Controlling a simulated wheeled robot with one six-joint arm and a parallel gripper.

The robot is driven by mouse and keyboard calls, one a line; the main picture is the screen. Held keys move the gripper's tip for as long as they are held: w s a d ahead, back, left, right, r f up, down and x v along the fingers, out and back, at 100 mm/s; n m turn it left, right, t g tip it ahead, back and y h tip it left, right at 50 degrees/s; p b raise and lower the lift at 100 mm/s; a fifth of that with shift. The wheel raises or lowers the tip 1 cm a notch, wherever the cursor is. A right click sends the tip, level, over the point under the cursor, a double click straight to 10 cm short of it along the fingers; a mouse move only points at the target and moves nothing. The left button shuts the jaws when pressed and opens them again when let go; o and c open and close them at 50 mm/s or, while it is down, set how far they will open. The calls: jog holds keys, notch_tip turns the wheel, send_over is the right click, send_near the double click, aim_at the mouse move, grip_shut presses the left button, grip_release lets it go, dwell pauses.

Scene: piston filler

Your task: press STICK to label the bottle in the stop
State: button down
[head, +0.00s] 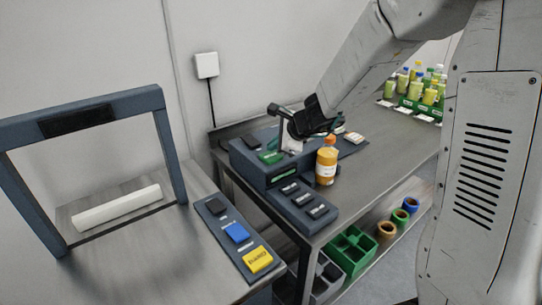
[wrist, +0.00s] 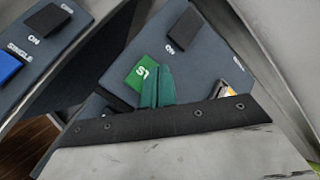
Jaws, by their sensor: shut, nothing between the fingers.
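In the head view a green button (head: 270,157) sits on top of the dark blue machine (head: 250,168) on the bench. In the wrist view it is a green button with white letters, partly covered (wrist: 138,70). An amber bottle (head: 327,165) with an orange cap stands upright at the machine's right side, with a pale patch on its front. My dark gripper (head: 306,122) is over the machine, up and right of the green button in the head view. In the wrist view its teal fingertips (wrist: 157,86) are together and overlap the button's edge; contact cannot be told.
A control panel (head: 236,236) with black, blue and yellow buttons lies on the left table, beside a frame with a white roller (head: 117,207). Several bottles (head: 425,88) stand at the bench's far end. A green crate (head: 350,250) is on the lower shelf.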

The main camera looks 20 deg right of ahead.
aim_at(274, 157)
jog(key=shift+r, duration=0.1)
jog(key=shift+r, duration=2.4)
